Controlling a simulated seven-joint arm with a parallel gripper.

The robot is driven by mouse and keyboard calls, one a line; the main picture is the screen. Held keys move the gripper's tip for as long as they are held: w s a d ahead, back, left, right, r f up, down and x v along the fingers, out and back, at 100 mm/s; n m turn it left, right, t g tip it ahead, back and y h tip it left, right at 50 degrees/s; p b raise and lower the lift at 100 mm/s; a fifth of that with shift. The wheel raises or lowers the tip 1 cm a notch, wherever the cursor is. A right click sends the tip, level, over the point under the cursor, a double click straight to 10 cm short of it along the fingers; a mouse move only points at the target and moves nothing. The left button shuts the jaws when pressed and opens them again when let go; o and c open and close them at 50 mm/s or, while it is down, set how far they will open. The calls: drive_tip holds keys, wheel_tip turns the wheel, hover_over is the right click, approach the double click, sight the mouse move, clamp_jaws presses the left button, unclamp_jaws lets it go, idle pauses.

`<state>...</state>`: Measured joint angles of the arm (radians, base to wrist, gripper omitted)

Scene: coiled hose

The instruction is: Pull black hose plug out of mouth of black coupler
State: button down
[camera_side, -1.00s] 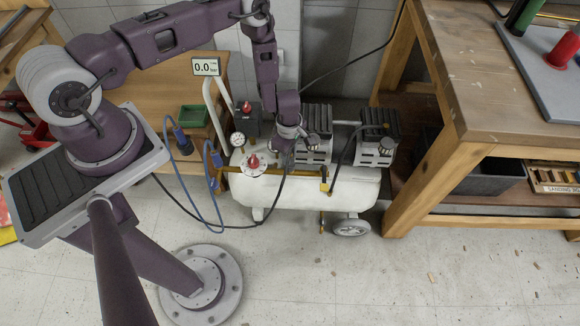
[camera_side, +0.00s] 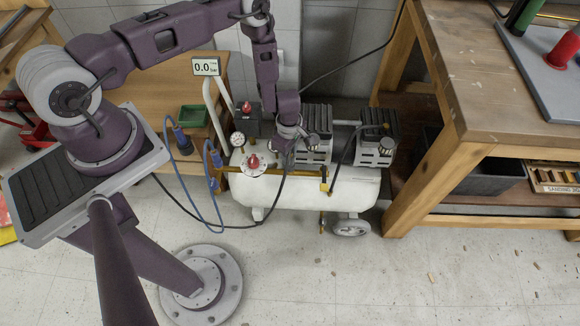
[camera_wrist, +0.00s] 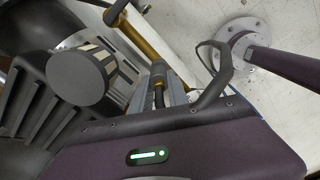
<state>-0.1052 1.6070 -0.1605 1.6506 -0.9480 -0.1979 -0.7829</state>
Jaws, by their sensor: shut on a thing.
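My gripper (camera_side: 287,147) is low over the front of the white air compressor, left of its motors. In the wrist view its metal fingers (camera_wrist: 168,90) are shut on a small dark cylindrical piece (camera_wrist: 158,72), taken as the black hose plug, beside a brass pipe. The black coupler cannot be told apart from the plug here, so I cannot tell how deep the plug sits in its mouth. A black hose (camera_side: 283,185) hangs below my gripper and runs down to the floor, then left. In the side view the gripper hides the plug and coupler.
The white compressor tank (camera_side: 350,192) has a red knob (camera_side: 253,161) and a round gauge (camera_side: 238,139) left of my gripper. A brass pipe (camera_wrist: 143,40) passes close to the fingers. Blue hose (camera_side: 190,190) hangs at left. A wooden workbench (camera_side: 480,75) stands at right. Front floor is mostly clear.

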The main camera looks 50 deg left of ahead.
drive_tip(key=shift+r, duration=2.85)
